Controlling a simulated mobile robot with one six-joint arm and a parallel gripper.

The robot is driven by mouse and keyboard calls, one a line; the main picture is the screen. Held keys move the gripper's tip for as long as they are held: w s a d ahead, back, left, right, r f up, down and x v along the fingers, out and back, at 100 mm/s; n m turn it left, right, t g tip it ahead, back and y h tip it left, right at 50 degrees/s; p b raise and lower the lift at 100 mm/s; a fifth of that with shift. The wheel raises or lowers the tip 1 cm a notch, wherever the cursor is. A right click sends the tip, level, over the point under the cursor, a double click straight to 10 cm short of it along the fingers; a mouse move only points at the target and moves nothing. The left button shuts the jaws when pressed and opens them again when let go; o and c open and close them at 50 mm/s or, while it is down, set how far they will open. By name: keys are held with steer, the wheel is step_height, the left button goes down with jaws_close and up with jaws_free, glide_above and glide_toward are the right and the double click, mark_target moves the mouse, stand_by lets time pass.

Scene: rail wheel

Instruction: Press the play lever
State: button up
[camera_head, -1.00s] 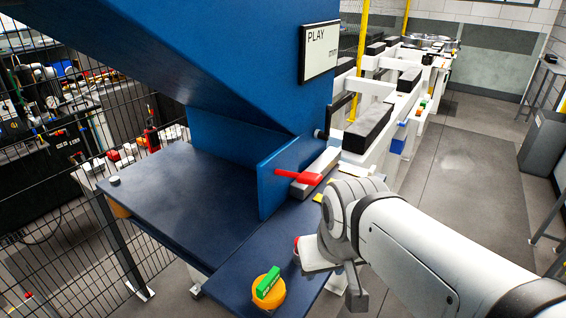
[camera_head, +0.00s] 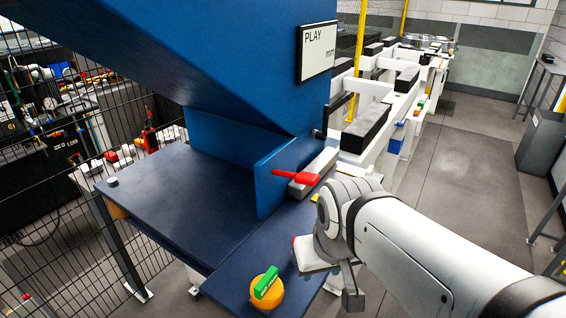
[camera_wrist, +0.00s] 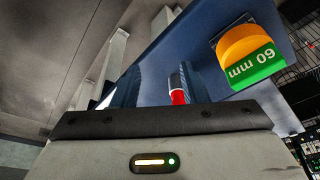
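A red lever (camera_head: 297,177) sticks out from a blue upright plate on the blue machine, under a white sign (camera_head: 317,52) reading PLAY. It lies roughly level in front of a grey block. My gripper (camera_head: 312,254) is low over the right edge of the blue table, nearer the camera than the lever and apart from it. A small red object (camera_head: 295,243) shows beside the gripper's left side. In the wrist view, a red piece with a grey top (camera_wrist: 178,92) stands beyond the gripper body; I cannot tell which object it is.
A green block marked 60 mm (camera_head: 267,281) sits on an orange round piece (camera_head: 263,296) at the blue table's (camera_head: 185,200) front. White rail frames (camera_head: 400,100) stand behind. A mesh fence (camera_head: 45,215) is at left. The floor at right (camera_head: 470,180) is clear.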

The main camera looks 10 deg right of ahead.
steer(key=shift+r, duration=0.1)
steer(key=shift+c, duration=0.9)
steer(key=w+r, duration=0.2)
steer(key=r, duration=0.1)
steer(key=w+r+n, duration=0.1)
steer(key=w+r, duration=0.1)
steer(key=w+r+n+b, duration=0.1)
steer(key=w+r, duration=0.2)
steer(key=shift+d+r, duration=0.3)
steer(key=shift+d, duration=0.05)
jaws_close()
steer(key=w+d+r+n+g+y+b, duration=0.1)
steer(key=w+r+n, duration=0.6)
steer(key=r, duration=0.8)
steer(key=shift+w+d+r+g+y+b, duration=0.35)
steer(key=shift+w+d+b, duration=0.45)
steer(key=shift+w, duration=0.75)
steer(key=shift+d, duration=0.15)
